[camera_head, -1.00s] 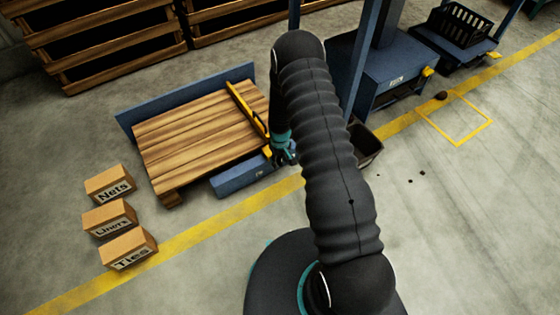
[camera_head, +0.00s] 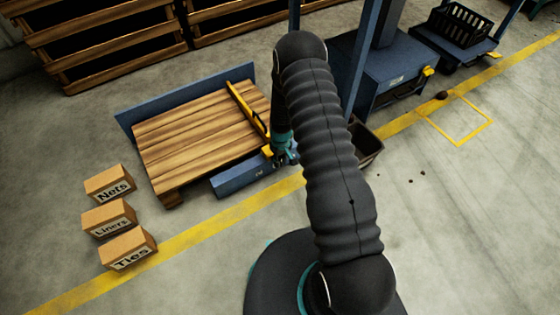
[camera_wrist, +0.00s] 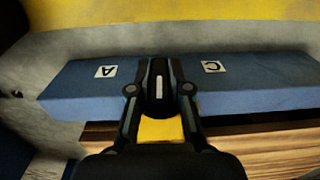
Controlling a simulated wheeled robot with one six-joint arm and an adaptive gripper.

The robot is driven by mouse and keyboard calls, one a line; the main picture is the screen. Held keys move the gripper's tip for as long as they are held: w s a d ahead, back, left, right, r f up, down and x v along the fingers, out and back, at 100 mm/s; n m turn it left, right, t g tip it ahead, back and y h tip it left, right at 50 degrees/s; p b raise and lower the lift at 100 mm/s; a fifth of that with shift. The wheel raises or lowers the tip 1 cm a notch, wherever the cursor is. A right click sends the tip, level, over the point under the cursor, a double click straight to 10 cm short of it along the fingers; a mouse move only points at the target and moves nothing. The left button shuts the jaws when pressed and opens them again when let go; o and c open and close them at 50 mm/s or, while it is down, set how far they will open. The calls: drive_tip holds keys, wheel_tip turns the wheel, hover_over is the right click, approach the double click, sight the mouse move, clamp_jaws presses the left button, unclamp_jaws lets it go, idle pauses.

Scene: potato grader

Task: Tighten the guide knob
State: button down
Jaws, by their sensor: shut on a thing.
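The guide knob (camera_wrist: 158,82) is dark with a white line and shows between my fingers in the wrist view. My gripper (camera_wrist: 159,92) is shut on it, one finger along each side. In the head view my gripper (camera_head: 283,158) is at the front end of the yellow guide bar (camera_head: 246,106), and the knob cannot be made out there. The guide's yellow end (camera_wrist: 160,130) shows below the knob in the wrist view. A blue beam (camera_wrist: 240,88) behind it carries upside-down labels A (camera_wrist: 105,72) and C (camera_wrist: 213,67).
Boxes marked Nets (camera_head: 110,184), Liners (camera_head: 110,219) and Ties (camera_head: 128,249) stand at left. A dark bin (camera_head: 368,148) and a blue machine (camera_head: 385,75) are right of my arm.

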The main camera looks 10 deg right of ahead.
drive_tip(key=shift+f+b, duration=0.1)
drive_tip(key=shift+b, duration=0.25)
drive_tip(key=y+b, duration=0.1)
drive_tip(key=b, duration=0.1)
drive_tip(key=g+y+b, duration=0.1)
drive_tip(key=y+b, duration=0.1)
drive_tip(key=shift+d+f+b, duration=0.1)
drive_tip(key=shift+f+b, duration=0.15)
drive_tip(key=shift+b, duration=0.1)
drive_tip(key=shift+y+b, duration=1.05)
drive_tip(key=shift+y, duration=0.05)
drive_tip(key=y, duration=0.1)
drive_tip(key=g+y, duration=0.1)
drive_tip(key=y, duration=0.1)
drive_tip(key=shift+r+g+b, duration=0.25)
drive_tip(key=shift+g+b, duration=0.05)
drive_tip(key=shift+r+g+y, duration=0.1)
drive_tip(key=shift+g+y, duration=0.5)
drive_tip(key=shift+y, duration=1.4)
drive_tip(key=c, duration=1.1)
unclamp_jaws()
